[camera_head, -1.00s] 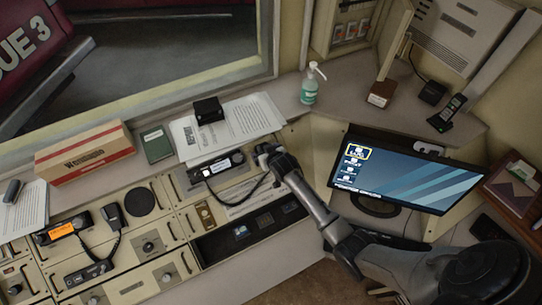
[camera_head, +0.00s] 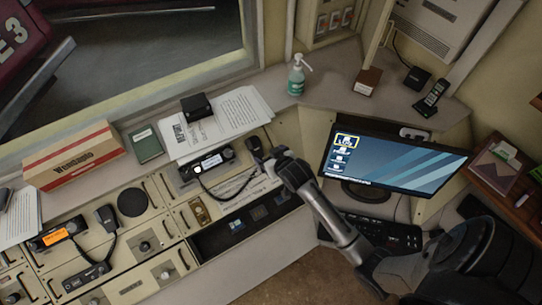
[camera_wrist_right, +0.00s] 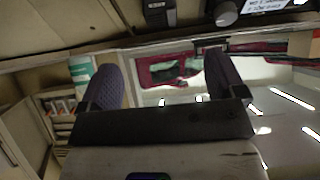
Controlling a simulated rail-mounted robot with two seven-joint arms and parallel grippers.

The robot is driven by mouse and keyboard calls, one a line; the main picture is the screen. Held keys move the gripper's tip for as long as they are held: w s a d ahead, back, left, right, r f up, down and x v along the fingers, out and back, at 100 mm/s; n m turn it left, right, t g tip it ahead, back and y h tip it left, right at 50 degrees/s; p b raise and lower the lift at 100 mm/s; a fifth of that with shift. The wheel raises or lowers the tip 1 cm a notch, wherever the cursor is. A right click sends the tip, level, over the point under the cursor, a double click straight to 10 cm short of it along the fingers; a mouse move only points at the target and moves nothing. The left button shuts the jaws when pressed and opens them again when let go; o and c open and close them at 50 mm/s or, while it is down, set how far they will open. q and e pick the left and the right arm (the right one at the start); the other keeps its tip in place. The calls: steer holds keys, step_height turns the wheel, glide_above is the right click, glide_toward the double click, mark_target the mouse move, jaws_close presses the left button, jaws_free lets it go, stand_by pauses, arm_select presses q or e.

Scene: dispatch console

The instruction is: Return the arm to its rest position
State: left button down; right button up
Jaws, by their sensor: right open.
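My right arm (camera_head: 345,237) reaches in from the lower right over the console. Its gripper (camera_head: 283,154) is at the arm's upper end, just right of a black handset (camera_head: 254,148), with a visible gap between them. In the right wrist view the two padded fingers stand wide apart with nothing between them; the gripper (camera_wrist_right: 168,80) is open and empty. The handset stands upright by a radio (camera_head: 207,163), joined to it by a coiled cord. My left gripper is out of view.
The monitor (camera_head: 395,163) stands right of my forearm, with a keyboard (camera_head: 380,232) below. A green sanitizer bottle (camera_head: 296,80) stands behind the gripper. Papers (camera_head: 235,118), a black box (camera_head: 197,106) and a cardboard box (camera_head: 73,158) lie left on the ledge. Floor (camera_head: 300,277) shows below.

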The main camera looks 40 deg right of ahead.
stand_by(0.7)
steer(key=s+a+r+n+g+y, duration=0.2)
steer(key=s+a+r+n+g, duration=0.25)
steer(key=s+a, duration=0.55)
steer(key=s+a+f+g+y, duration=0.1)
steer(key=s+f, duration=0.2)
steer(key=s, duration=0.6)
steer(key=s+a+f+g, duration=0.2)
steer(key=s, duration=0.6)
step_height(320, 180, up, 15)
steer(key=p, duration=1.5)
steer(key=shift+s+d+p, duration=0.15)
steer(key=shift+d+p, duration=0.05)
steer(key=shift+p, duration=0.1)
